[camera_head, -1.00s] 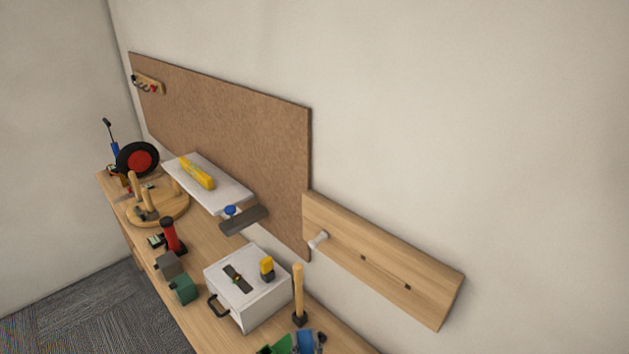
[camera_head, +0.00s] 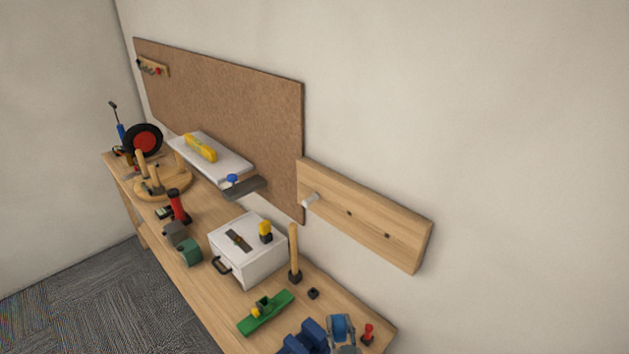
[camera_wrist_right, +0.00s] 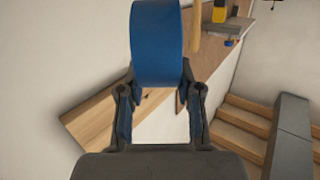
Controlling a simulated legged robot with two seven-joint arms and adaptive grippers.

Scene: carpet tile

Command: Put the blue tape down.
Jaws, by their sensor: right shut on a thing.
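The blue tape (camera_wrist_right: 157,42) is a wide blue roll held upright between the fingertips in the right wrist view. My right gripper (camera_wrist_right: 158,85) is shut on it, with one dark finger on each side. In the head view the blue tape (camera_head: 341,326) shows at the bottom edge, with the grey fingers of my right gripper (camera_head: 342,338) around it. It appears in front of the near end of the wooden bench (camera_head: 215,292); I cannot tell its height above the top. My left gripper is not in view.
A white drawer box (camera_head: 247,252), an upright hammer (camera_head: 294,255), a green tool (camera_head: 265,312), a blue tool (camera_head: 304,340) and a small red item (camera_head: 368,334) stand on the bench. A wooden board with a peg (camera_head: 365,215) is on the wall above.

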